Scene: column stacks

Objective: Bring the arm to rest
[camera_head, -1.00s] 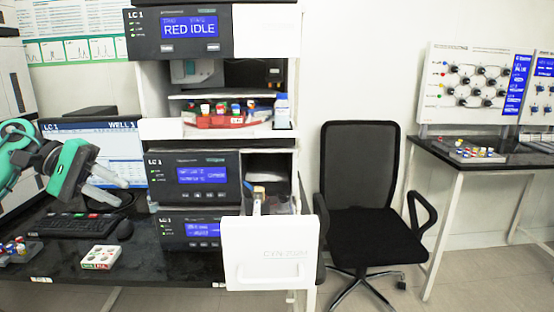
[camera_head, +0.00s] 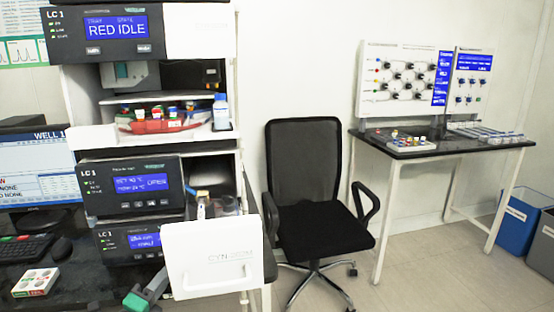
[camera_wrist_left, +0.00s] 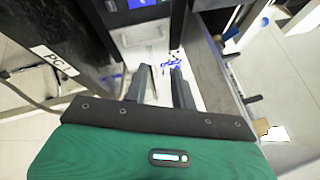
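My left gripper (camera_wrist_left: 159,76) shows in the left wrist view with its two dark fingers apart and nothing between them. In the head view, a green and grey part of my left arm (camera_head: 146,294) is at the bottom edge, just left of the open white door (camera_head: 212,258). I cannot tell whether it touches the door. My right gripper is in neither view.
The LC 1 stack (camera_head: 130,190) stands on the black bench, its lower compartment open. A red tray of vials (camera_head: 160,123) sits on its shelf. A black chair (camera_head: 308,190) stands to the right. Farther right are a side table (camera_head: 400,153) and a blue bin (camera_head: 516,225).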

